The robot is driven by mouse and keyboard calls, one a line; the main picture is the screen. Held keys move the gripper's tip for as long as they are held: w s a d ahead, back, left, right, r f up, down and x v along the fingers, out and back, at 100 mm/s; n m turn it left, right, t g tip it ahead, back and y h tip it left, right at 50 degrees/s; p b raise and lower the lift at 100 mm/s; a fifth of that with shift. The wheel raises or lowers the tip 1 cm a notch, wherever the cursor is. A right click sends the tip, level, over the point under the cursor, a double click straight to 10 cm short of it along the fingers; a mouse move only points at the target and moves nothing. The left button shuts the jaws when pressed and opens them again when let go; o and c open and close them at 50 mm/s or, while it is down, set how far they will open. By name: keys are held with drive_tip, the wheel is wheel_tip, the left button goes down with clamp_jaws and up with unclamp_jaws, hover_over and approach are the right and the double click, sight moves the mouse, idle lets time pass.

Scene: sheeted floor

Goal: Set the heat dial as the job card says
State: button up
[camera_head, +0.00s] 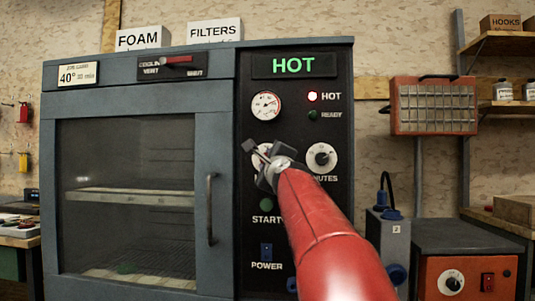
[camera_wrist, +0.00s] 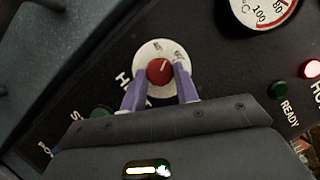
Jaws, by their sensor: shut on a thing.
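The heat dial (camera_wrist: 159,72) is a red knob on a round white plate in the wrist view. A pale pointer line on it points up and slightly right in that view. My gripper (camera_wrist: 158,76) has its two purple fingers on either side of the knob, shut on it. In the head view my gripper (camera_head: 262,157) covers most of the dial, with part of its white plate showing behind. A pale card (camera_head: 78,73) at the oven's upper left reads 40°; its small print is too blurred to read. The plate's marks are also unclear.
The oven panel has a lit green HOT display (camera_head: 293,65), a gauge (camera_head: 266,105), a lit red HOT lamp (camera_head: 312,97), a dark READY lamp (camera_head: 313,115), a minutes dial (camera_head: 321,158), a START button (camera_head: 266,205) and a POWER switch (camera_head: 266,251). The glass door (camera_head: 125,200) is shut.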

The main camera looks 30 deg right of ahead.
drive_tip(key=shift+r+n+g+y+p, duration=0.15)
drive_tip(key=shift+n+g+p, duration=0.25)
drive_tip(key=shift+n+p, duration=0.75)
drive_tip(key=shift+r+n+g+y+p, duration=0.1)
drive_tip(key=shift+n+g+y+p, duration=0.25)
drive_tip(key=shift+n+p, duration=0.75)
drive_tip(key=shift+r+n+g+y+p, duration=0.1)
drive_tip(key=shift+n+g+p, duration=0.35)
drive_tip(key=shift+n+p, duration=0.7)
drive_tip(key=shift+f, duration=0.1)
drive_tip(key=o, duration=1)
drive_tip(key=shift+s, duration=0.1)
drive_tip(key=b+v, duration=0.1)
drive_tip(key=v, duration=0.6)
drive_tip(key=shift+s+a, duration=0.1)
drive_tip(key=shift+s, duration=0.25)
